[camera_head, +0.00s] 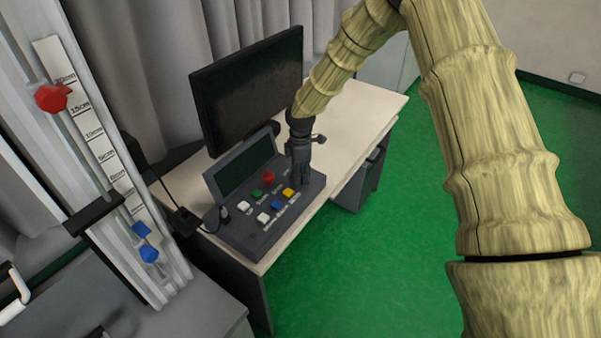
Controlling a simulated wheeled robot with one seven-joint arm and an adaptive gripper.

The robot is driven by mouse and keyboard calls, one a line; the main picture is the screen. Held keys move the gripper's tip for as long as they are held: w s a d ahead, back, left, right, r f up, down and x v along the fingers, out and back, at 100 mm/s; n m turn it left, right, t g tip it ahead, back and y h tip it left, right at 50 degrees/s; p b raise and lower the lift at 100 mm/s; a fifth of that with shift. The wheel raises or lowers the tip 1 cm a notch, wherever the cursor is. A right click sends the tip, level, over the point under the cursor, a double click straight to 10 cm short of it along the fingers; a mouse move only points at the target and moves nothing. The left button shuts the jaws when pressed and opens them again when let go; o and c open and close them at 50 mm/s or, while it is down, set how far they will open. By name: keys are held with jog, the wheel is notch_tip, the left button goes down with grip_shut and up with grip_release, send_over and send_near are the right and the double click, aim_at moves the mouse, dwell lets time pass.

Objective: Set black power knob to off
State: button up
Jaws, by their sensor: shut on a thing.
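The grey control box (255,238) sits on the white desk, with its dark screen (245,168) tilted up at the back. My gripper (303,182) points down at the right end of the box's panel, beside the red button (268,178) and the yellow button (288,192). Its fingers are closed on the black power knob at that spot. The fingers hide the knob, so its setting cannot be read.
White, green and blue buttons (276,205) lie left of my gripper. A monitor (247,90) stands behind the box. The drop tower with its scale (95,135), red piece (52,97) and blue pieces (148,252) is at left. The desk's right side (350,105) is clear.

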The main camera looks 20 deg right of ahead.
dwell(0.4)
jog(key=o, duration=1.1)
jog(key=shift+c, duration=0.2)
notch_tip(320, 180, up, 12)
jog(key=shift+f, duration=0.1)
